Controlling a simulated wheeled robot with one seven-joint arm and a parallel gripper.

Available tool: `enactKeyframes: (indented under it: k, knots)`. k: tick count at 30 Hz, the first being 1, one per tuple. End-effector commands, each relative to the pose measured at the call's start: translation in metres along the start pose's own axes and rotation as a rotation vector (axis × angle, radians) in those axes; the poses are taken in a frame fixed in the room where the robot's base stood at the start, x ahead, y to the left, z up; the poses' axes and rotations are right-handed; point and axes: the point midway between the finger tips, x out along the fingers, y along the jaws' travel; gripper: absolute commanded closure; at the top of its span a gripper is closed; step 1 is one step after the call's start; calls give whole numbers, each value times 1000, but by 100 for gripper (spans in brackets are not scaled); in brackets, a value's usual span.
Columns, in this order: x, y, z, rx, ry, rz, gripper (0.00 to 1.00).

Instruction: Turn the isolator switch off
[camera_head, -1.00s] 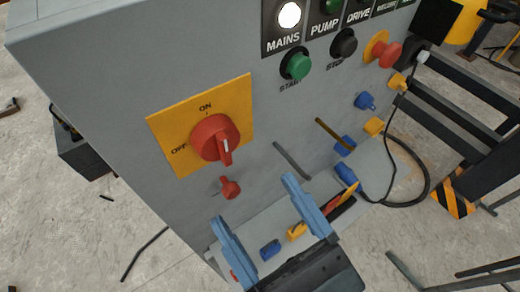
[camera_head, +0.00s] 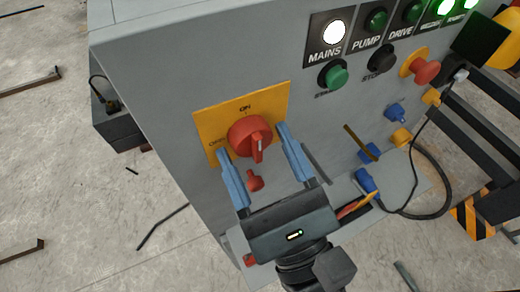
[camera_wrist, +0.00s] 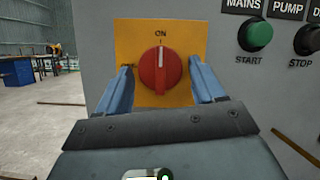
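The isolator switch is a red rotary knob (camera_head: 250,137) on a yellow plate (camera_head: 207,122) on the grey cabinet front. It also shows in the wrist view (camera_wrist: 160,71), its white mark pointing up at ON. OFF is printed at the plate's left, partly covered by a finger in the wrist view. My gripper (camera_head: 252,141) is open, its blue fingers on either side of the knob, with gaps on both sides. In the wrist view the fingers (camera_wrist: 160,75) flank the knob. I cannot tell how far the fingertips are from the plate.
A small red knob (camera_head: 254,181) sits below the switch, between my fingers. Green start (camera_head: 333,74) and black stop (camera_head: 382,58) buttons and a red emergency button (camera_head: 426,70) are to the right. The MAINS lamp (camera_head: 334,32) is lit white. Blue and yellow connectors (camera_head: 366,181) line the lower right.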

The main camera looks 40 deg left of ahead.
Motion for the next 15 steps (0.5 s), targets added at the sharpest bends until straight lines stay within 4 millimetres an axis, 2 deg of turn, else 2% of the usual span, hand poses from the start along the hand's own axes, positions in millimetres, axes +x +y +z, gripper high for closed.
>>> enactKeyframes:
  k: [2, 13, 15]
  knots:
    - [0, 0, 0, 0, 0, 0, 40]
    - [0, 0, 0, 0, 0, 0, 75]
    - [0, 0, 0, -1, 0, 0, 77]
